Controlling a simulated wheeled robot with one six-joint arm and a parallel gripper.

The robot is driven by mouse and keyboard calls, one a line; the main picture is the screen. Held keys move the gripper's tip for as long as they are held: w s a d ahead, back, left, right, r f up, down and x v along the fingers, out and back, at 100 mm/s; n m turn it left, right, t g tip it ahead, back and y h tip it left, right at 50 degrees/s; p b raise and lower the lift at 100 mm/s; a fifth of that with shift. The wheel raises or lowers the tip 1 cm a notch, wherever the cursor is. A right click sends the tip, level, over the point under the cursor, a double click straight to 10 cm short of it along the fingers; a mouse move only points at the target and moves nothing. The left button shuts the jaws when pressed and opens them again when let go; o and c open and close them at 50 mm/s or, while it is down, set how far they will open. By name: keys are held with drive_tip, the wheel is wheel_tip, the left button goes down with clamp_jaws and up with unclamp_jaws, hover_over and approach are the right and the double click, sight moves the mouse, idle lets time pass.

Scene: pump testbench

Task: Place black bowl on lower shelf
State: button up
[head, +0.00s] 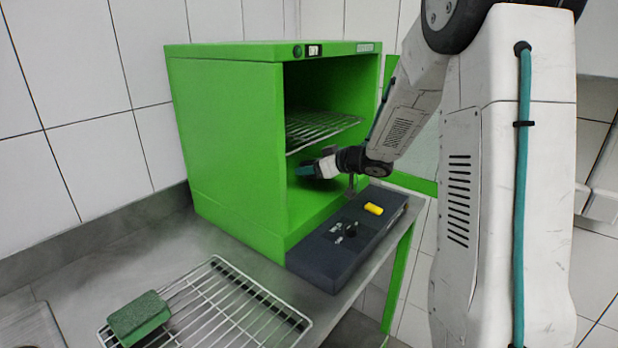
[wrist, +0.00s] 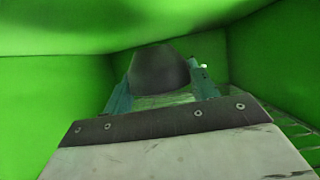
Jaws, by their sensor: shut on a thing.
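The green cabinet (head: 225,150) stands open at the front, with a wire shelf (head: 315,128) across its middle. My gripper (head: 305,171) reaches into the cabinet's lower space, below that shelf. In the wrist view, its teal fingers (wrist: 160,92) are shut on a dark rounded thing, which looks like the black bowl (wrist: 160,68). The bowl is between the fingers, with green cabinet walls around it. In the head view I cannot make out the bowl. Whether it touches the cabinet floor is not clear.
A dark control box (head: 345,238) with a yellow knob (head: 373,208) sits in front of the cabinet opening, under my arm. A loose wire rack (head: 240,305) with a green sponge (head: 139,318) lies on the grey counter (head: 120,255). Wire bars (wrist: 290,128) show close at right in the wrist view.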

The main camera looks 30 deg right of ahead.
sight(310, 177)
drive_tip(key=shift+w+a+f, duration=0.1)
drive_tip(key=shift+w+f, duration=0.1)
drive_tip(key=shift+f, duration=0.7)
drive_tip(key=shift+w+a+f, duration=0.1)
drive_tip(key=shift+w+f, duration=0.1)
drive_tip(key=shift+f, duration=0.7)
drive_tip(key=shift+f, duration=0.15)
drive_tip(key=o, duration=1.1)
